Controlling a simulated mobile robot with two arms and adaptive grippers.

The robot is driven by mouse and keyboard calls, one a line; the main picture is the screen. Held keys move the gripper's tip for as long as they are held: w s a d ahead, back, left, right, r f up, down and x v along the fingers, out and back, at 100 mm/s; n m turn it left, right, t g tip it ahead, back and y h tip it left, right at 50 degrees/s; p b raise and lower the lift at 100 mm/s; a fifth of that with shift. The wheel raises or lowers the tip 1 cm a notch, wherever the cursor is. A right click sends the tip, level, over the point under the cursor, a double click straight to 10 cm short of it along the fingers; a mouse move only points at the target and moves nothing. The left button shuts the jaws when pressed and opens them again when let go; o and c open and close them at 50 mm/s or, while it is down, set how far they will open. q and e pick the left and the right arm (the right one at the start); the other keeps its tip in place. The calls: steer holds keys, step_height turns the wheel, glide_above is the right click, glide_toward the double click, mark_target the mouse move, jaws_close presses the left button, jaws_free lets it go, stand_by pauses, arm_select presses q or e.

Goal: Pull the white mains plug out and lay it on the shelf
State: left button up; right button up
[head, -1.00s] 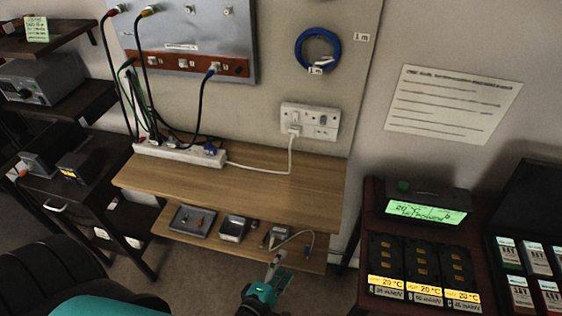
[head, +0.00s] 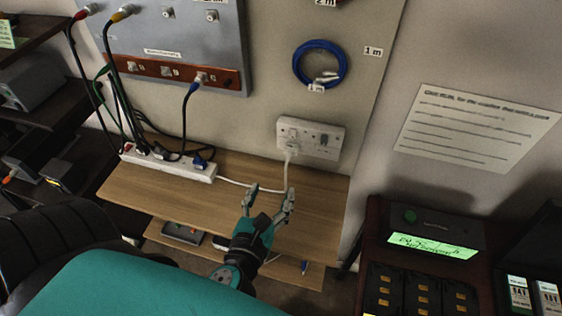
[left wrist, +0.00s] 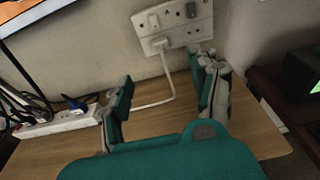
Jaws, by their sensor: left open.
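The white mains plug (head: 291,149) sits in the left half of the white double wall socket (head: 322,142), its white cable hanging down to the shelf. The plug also shows in the left wrist view (left wrist: 160,46), at the socket's lower left. The wooden shelf (head: 150,192) runs below the socket. My left gripper (head: 268,192) is open and empty, above the shelf, below and apart from the plug. In the left wrist view its fingers (left wrist: 164,90) are spread wide, with the cable showing between them. My right gripper is not in view.
A white power strip (head: 172,165) with several plugs and cables lies on the shelf's left part. A blue coiled cable (head: 320,65) hangs above the socket. The shelf's right part looks clear.

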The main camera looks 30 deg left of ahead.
arm_select(q)
steer(key=w, duration=0.2)
steer(key=p, duration=0.3)
glide_toward(290, 151)
steer(key=r+x, duration=0.1)
steer(key=x, duration=0.7)
steer(key=shift+w+f, duration=0.25)
steer(key=shift+f, duration=0.2)
steer(key=shift+w+a, duration=0.1)
steer(key=shift+w, duration=0.2)
steer(key=shift+w+f, duration=0.1)
steer(key=c, duration=1.2)
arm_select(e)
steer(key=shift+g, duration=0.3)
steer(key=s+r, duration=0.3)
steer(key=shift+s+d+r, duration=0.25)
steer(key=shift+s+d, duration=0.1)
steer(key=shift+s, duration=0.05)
arm_select(q)
steer(key=shift+f, duration=0.1)
